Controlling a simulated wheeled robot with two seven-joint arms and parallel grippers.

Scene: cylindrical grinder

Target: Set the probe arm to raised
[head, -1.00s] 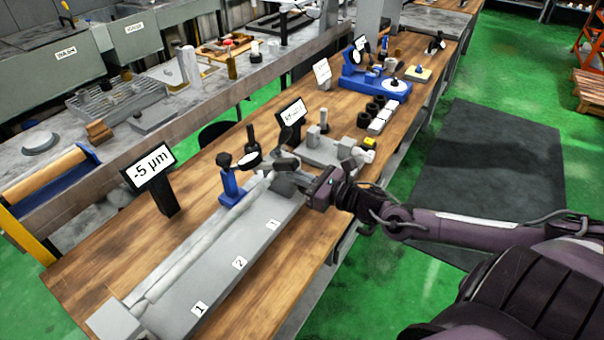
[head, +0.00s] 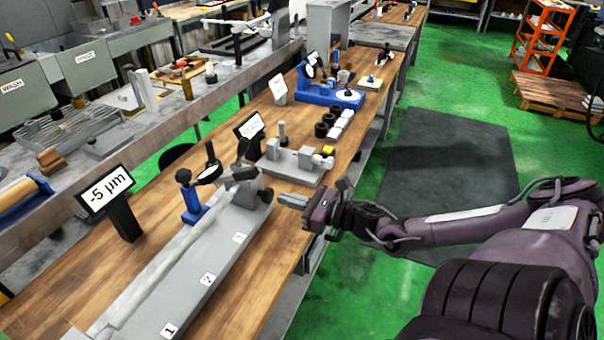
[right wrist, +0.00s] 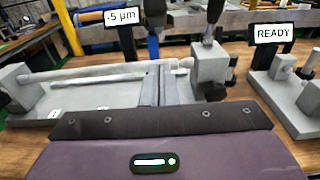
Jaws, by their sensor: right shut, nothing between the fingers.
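My right gripper (head: 279,199) is shut and empty, just right of that block with a small gap. Its closed fingers (right wrist: 158,84) point toward the bed in the right wrist view. My left gripper is not in view.
The "-5 µm" display (head: 107,192) stands left of the bed. A grey fixture (head: 293,163) and the READY sign (right wrist: 273,33) are beyond the block. A blue device (head: 330,95) is farther back.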

